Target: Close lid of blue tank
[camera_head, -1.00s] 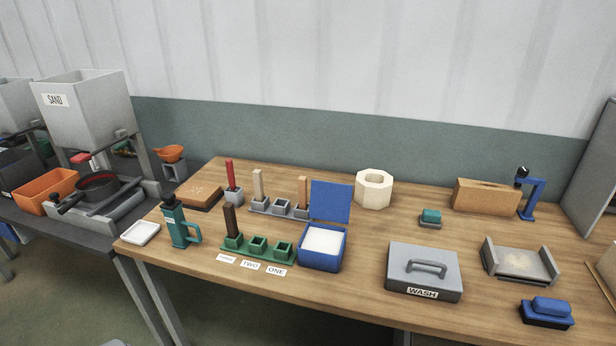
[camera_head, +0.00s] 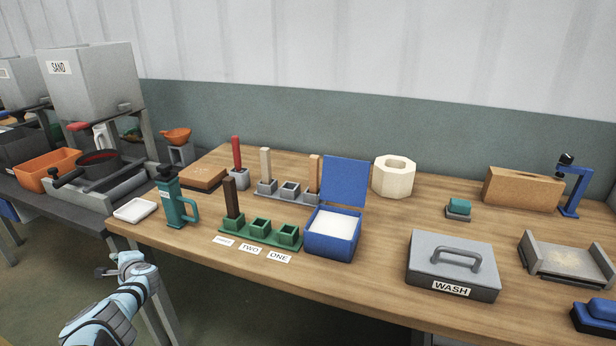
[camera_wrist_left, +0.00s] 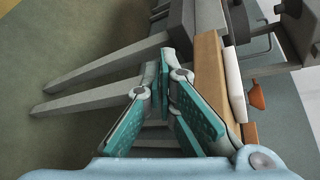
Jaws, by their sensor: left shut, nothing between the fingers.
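The blue tank (camera_head: 332,241) stands on the wooden table, near its front edge, with white contents showing inside. Its blue lid (camera_head: 344,182) stands raised at the back of the tank, so the tank is open. My left gripper (camera_head: 104,271) is at the lower left, in front of the table's left end and well away from the tank. In the left wrist view its teal-padded fingers (camera_wrist_left: 172,82) are together with nothing between them. The tank does not show in the left wrist view. My right gripper is not in view.
Left of the tank are a green socket block (camera_head: 260,233), a teal bottle (camera_head: 178,200) and a white dish (camera_head: 134,210). The grey WASH box (camera_head: 454,266) is to its right. A grey rack with wooden sticks (camera_head: 290,192) stands behind. Bare tabletop lies between tank and WASH box.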

